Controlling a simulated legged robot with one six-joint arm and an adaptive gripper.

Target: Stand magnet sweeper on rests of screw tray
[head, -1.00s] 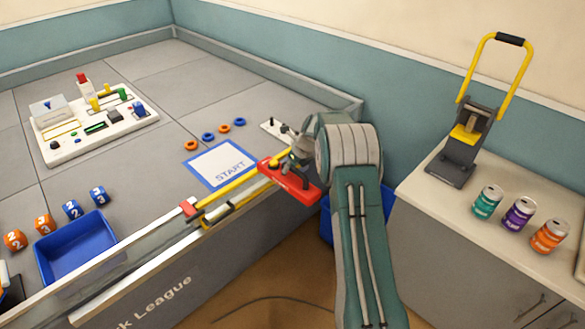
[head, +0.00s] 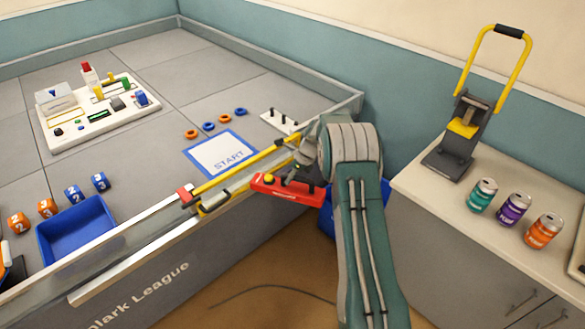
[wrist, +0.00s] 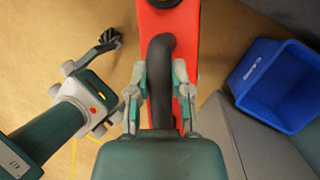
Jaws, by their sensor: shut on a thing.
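The magnet sweeper is a red bar (head: 287,190) with a black handle. My gripper (head: 298,165) is shut on that handle and holds the sweeper in the air, by the arena's right-hand edge. In the wrist view the black handle (wrist: 161,75) runs between the fingers of my gripper (wrist: 160,92), with the red bar (wrist: 171,30) beyond it. I cannot tell for certain which thing is the screw tray. A blue open tray (head: 75,238) lies inside the arena at the left; no rests can be made out on it.
A yellow and grey rail-like assembly (head: 240,182) lies along the arena edge, close to the sweeper. A blue bin (wrist: 275,85) stands on the floor, partly hidden by my arm in the head view. Cans (head: 513,209) and a yellow-handled press (head: 462,135) stand on the right counter.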

